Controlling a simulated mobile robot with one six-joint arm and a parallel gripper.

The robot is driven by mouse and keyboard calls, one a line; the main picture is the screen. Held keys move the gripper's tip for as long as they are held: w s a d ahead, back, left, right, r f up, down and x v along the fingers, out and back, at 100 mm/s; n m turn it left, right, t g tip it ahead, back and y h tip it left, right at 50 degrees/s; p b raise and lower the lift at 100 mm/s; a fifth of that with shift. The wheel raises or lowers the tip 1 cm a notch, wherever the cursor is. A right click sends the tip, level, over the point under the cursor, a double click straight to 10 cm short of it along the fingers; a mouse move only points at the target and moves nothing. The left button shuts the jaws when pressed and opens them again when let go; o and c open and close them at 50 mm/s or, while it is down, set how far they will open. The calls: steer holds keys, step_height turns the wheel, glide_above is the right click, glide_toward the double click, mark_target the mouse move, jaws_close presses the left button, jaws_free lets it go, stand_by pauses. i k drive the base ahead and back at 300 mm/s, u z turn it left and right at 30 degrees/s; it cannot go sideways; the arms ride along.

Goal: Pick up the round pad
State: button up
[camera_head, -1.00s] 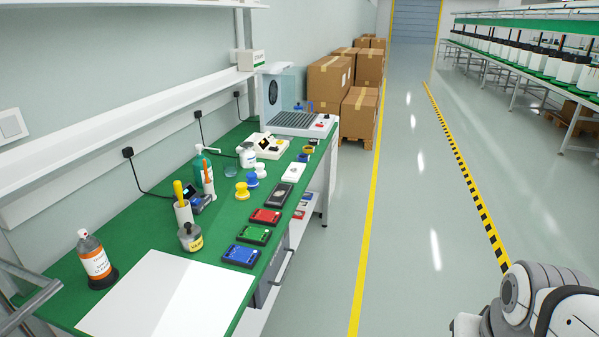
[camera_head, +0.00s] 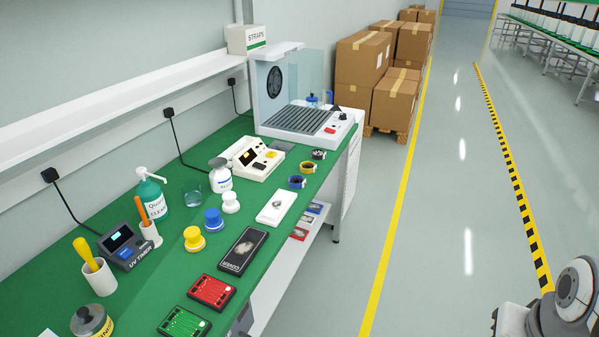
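I cannot tell for certain which thing is the round pad. Three round knob-topped pieces stand on the green bench: a yellow one (camera_head: 194,239), a blue one (camera_head: 213,220) and a white one (camera_head: 231,202). Right of them lies a white flat plate (camera_head: 271,212) with a small round grey spot on it. A black tray (camera_head: 243,252) beside it bears a pale patch. Only a grey-white part of my arm shows at the lower right, over the floor and well away from the bench. My gripper's fingers are not visible.
Red (camera_head: 211,292) and green (camera_head: 185,323) boards lie along the bench's front edge. Blue (camera_head: 297,182) and yellow (camera_head: 307,168) rings lie farther back, before a vented machine (camera_head: 302,119). Bottles and a cup crowd the wall side. The floor aisle (camera_head: 440,230) is clear.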

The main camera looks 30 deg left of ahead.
mark_target(195, 242)
steer(key=i, duration=1.65)
steer(key=u, duration=3.7)
steer(key=i, duration=1)
steer(key=z, duration=0.05)
